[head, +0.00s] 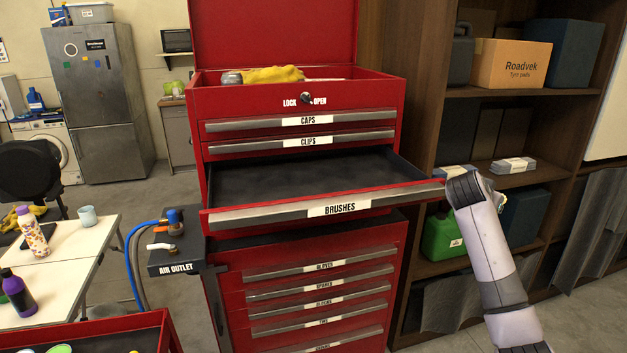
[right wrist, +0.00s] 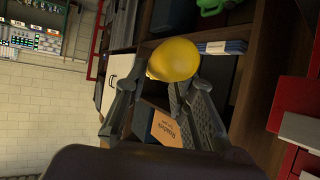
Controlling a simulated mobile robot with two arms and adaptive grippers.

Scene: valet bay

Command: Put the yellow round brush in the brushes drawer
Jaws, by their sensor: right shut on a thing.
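The brushes drawer (head: 250,217), labelled BRUSHES, is pulled out of the red tool cabinet in the head view. The part of its dark floor that I see looks bare. In the right wrist view the yellow round brush (right wrist: 172,58) shows as a smooth yellow rounded shape between the dark fingers of my right gripper (right wrist: 162,75). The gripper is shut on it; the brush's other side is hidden. In the head view my right arm stands beside the drawer's right front corner, and its gripper and the brush do not show. My left gripper is in neither view.
The cabinet's top tray (head: 345,72) is open and holds a yellow cloth (head: 272,75). A dark shelf unit (head: 500,90) stands close on the right with a Roadvek box (head: 512,64) and a green can (head: 443,236). An air outlet box (head: 176,256) is at the left.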

